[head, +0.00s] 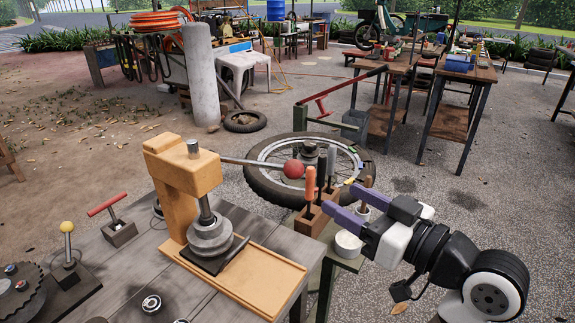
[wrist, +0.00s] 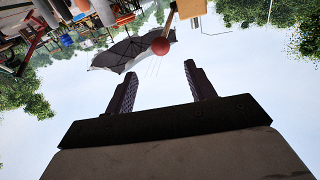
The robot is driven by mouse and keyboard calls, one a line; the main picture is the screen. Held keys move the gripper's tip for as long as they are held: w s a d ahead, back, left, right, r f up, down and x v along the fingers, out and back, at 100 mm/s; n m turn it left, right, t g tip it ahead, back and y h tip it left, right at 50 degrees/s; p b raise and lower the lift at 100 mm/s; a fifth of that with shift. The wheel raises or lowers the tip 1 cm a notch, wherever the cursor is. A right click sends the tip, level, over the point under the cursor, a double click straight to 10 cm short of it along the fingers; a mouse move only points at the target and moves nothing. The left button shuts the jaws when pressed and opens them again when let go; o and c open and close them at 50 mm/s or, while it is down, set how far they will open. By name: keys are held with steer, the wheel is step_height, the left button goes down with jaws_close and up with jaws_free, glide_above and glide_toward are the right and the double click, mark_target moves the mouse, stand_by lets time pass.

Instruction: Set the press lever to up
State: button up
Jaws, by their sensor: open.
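The press (head: 180,178) is a tan-orange frame on the workbench, with a round grey ram under its head. Its lever (head: 250,162) is a thin grey rod running right from the head, close to level and dipping slightly, ending in a red ball (head: 293,169). My gripper (head: 338,198) is open and empty, to the right of the ball, its purple fingers pointing toward it. In the wrist view, the ball (wrist: 160,46) shows beyond and between the two fingertips (wrist: 160,70), apart from them.
A wooden block (head: 312,220) holding upright tools, one orange-handled, stands between the press and my gripper, below the fingers. A white round container (head: 348,245) sits beside it. A red-handled lever (head: 107,205) and a yellow-knobbed lever (head: 67,228) are on the bench at left.

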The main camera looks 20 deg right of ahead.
mark_target(301, 174)
steer(key=p+x, duration=0.2)
steer(key=x, duration=1)
steer(key=shift+w+a, duration=0.15)
steer(key=shift+w, duration=0.1)
steer(key=shift+c, duration=0.3)
jaws_close()
